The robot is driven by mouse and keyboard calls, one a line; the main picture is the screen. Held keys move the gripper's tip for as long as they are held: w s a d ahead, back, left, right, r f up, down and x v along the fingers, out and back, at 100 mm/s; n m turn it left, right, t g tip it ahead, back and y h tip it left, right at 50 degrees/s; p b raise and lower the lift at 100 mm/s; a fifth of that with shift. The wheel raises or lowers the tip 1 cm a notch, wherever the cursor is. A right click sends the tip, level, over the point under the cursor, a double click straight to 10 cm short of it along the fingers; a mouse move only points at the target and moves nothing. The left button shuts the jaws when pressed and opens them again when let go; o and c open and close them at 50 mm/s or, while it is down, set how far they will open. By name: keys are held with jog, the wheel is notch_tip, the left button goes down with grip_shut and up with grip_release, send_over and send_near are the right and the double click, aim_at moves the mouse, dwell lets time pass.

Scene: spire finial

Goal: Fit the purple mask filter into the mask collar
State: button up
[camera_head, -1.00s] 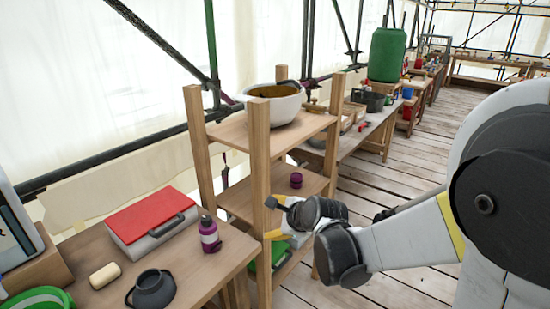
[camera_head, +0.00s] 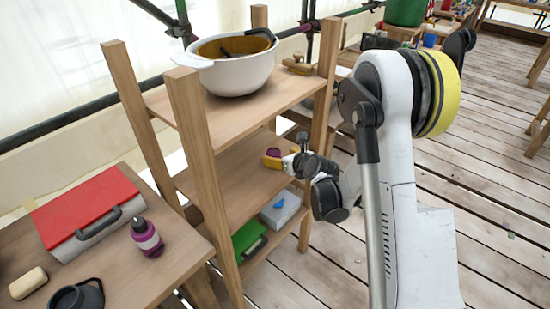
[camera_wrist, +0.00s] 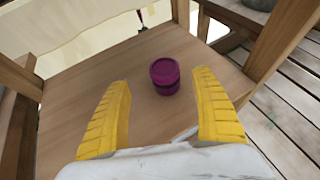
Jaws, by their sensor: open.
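The purple mask filter (camera_wrist: 164,76) is a short round cylinder standing upright on the middle shelf (camera_wrist: 80,84) of a wooden rack. My gripper (camera_wrist: 166,100) is open, with a yellow finger to either side of the filter in the wrist view. The filter lies a little beyond the middle of the gap, and nothing is held. In the head view the filter (camera_head: 273,152) shows just behind the yellow fingers of my gripper (camera_head: 279,162). The mask collar is not clearly identifiable; a dark grey cup-shaped piece with a side stub (camera_head: 78,297) on the left table may be it.
A white bowl (camera_head: 228,75) and a wooden plane (camera_head: 299,65) stand on the top shelf. Rack posts flank my gripper. Green (camera_head: 249,238) and grey (camera_head: 281,208) boxes lie below. The left table holds a red-topped case (camera_head: 86,207), purple bottle (camera_head: 146,238) and soap-like block (camera_head: 28,283).

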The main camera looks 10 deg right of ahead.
aim_at(274, 152)
jog(key=b+x, duration=0.1)
jog(key=x, duration=0.3)
jog(key=b+x, duration=0.1)
jog(key=x, duration=0.2)
jog(key=shift+w+d+b, duration=0.25)
jog(key=shift+d+b, duration=0.05)
jog(key=shift+d, duration=0.05)
jog(key=shift+r, duration=0.1)
jog(key=c, duration=1.3)
